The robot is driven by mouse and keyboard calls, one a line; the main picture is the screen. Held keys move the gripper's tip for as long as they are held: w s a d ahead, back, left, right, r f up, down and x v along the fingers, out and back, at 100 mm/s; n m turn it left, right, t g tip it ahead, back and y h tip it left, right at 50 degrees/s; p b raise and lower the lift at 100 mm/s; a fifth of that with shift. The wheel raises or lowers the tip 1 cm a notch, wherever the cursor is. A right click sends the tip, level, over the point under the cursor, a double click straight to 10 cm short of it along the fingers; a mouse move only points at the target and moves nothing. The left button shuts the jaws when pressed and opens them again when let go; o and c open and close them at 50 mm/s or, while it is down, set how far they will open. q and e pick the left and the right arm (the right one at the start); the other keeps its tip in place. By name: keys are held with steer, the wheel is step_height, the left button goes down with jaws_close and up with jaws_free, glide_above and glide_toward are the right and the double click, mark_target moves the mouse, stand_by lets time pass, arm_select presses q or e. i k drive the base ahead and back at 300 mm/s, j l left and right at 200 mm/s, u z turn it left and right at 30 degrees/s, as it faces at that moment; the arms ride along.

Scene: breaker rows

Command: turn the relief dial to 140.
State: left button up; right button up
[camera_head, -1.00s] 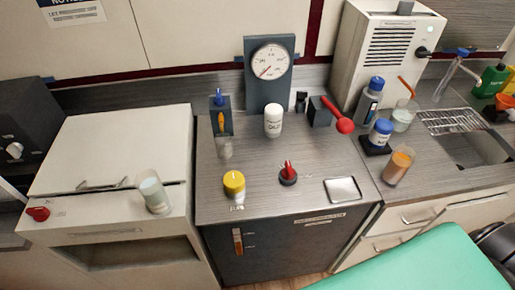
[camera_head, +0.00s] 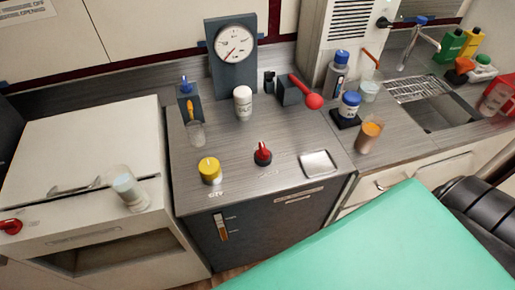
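A yellow round knob (camera_head: 210,171) and a red knob (camera_head: 263,153) on a dark base stand on the grey counter (camera_head: 225,150). A marking in front of the yellow knob is too small to read, so I cannot tell which is the relief dial. A round white gauge (camera_head: 235,43) with a red needle pointing lower left is on a dark upright panel (camera_head: 218,78) behind them. Neither of my grippers shows in the head view, and nothing touches the knobs.
A white bottle (camera_head: 243,103), a red-ended lever (camera_head: 313,101), a clear glass (camera_head: 196,134) and a metal tray (camera_head: 319,163) share the counter. A green padded surface (camera_head: 400,245) fills the lower right foreground.

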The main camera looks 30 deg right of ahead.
mark_target(269, 76)
steer(key=j+z, duration=0.15)
steer(key=z, duration=0.9)
